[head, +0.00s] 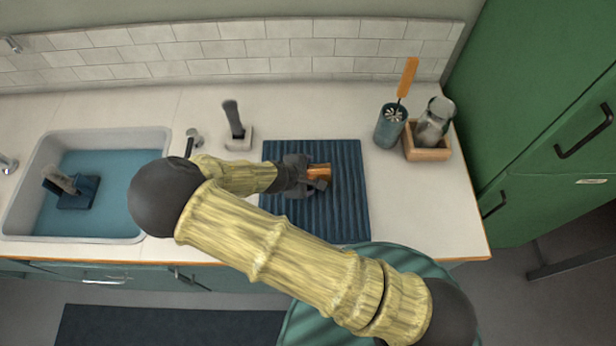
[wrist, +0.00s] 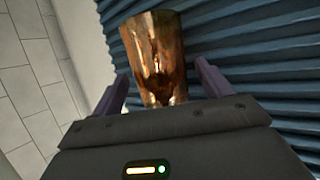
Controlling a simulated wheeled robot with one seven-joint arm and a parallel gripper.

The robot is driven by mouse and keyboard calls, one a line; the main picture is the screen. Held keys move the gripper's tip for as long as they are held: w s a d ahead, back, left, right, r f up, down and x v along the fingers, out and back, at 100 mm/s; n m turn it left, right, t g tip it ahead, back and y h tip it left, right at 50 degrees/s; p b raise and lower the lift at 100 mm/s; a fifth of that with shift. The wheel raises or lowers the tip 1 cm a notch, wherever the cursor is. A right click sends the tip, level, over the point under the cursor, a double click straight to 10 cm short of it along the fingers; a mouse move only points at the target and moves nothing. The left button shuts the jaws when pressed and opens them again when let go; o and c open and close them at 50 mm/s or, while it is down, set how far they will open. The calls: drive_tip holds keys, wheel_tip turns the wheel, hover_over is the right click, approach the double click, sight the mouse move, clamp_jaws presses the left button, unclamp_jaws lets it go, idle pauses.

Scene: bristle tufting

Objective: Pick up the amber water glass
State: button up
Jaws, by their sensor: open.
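The amber water glass (head: 320,172) is on the blue ribbed mat (head: 345,215) on the counter, partly hidden by my gripper in the head view. In the wrist view the glass (wrist: 156,50) is shiny, copper-amber, and lies between the two fingers. My gripper (wrist: 160,88) is open, with one finger at each side of the glass. Gaps show between the fingers and the glass. My gripper (head: 318,175) also shows over the mat in the head view.
A blue cup (head: 391,128) with an orange-handled brush (head: 407,78) and a wooden box (head: 428,154) with a clear glass jar (head: 435,120) stand right of the mat. A small brush in a holder (head: 238,138) stands behind. A sink (head: 100,146) is at left; a tiled wall bounds the back.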

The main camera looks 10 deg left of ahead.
idle(0.4)
drive_tip(key=c, duration=1.3)
drive_tip(key=shift+r, duration=0.1)
wheel_tip(320, 180, up, 9)
drive_tip(key=shift+s+r+b, duration=0.1)
drive_tip(key=shift+b, duration=0.35)
drive_tip(key=shift+r, duration=0.4)
